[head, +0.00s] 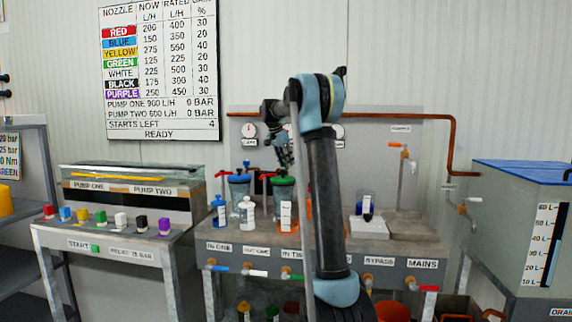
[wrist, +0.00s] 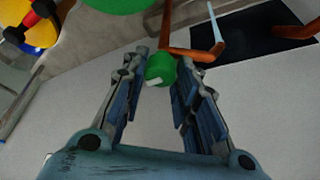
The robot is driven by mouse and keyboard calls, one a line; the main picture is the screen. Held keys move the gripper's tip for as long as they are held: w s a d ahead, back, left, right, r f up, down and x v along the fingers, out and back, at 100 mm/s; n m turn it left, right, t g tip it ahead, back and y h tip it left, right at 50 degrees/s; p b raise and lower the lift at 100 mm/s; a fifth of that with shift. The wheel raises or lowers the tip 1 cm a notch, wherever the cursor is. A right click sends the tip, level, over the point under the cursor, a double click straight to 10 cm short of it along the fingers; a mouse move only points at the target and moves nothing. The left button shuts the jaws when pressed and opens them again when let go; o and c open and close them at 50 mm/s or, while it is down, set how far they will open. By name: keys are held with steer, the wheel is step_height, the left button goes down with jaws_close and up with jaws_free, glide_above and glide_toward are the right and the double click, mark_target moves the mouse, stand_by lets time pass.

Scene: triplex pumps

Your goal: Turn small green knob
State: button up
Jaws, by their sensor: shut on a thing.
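The small green knob (wrist: 160,70) shows in the wrist view as a round green piece with a white mark on it. My gripper (wrist: 161,62) has its two fingertips on either side of the knob and is shut on it. In the head view my gripper (head: 285,156) is at the pump bench, just above the green-lidded pot (head: 283,181). I cannot make out the small knob in the head view.
Copper-coloured pipes (wrist: 200,52) lie close beyond the fingertips, and a large green round part (wrist: 116,3) is at the top edge. A blue-lidded pot (head: 239,181) and white bottle (head: 247,213) stand left of the gripper. A blue-lidded tank (head: 520,210) stands right.

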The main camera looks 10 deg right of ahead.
steer(key=shift+n, duration=0.4)
steer(key=n+t, duration=0.1)
steer(key=n, duration=0.1)
steer(key=shift+s+n+y, duration=0.1)
steer(key=shift+n+y, duration=0.3)
steer(key=n, duration=0.2)
steer(key=n+t+y, duration=0.1)
steer(key=n, duration=0.1)
steer(key=shift+d+n+y, duration=0.2)
steer(key=shift+n+y, duration=0.1)
steer(key=n, duration=0.2)
steer(key=n+y, duration=0.1)
steer(key=n, duration=0.1)
steer(key=shift+d+y, duration=0.1)
steer(key=shift+y, duration=0.2)
steer(key=shift+d+n+y, duration=0.1)
steer(key=shift+n+y, duration=0.7)
steer(key=shift+n, duration=1.5)
steer(key=shift+g, duration=0.3)
steer(key=o, duration=1)
steer(key=shift+r, duration=0.15)
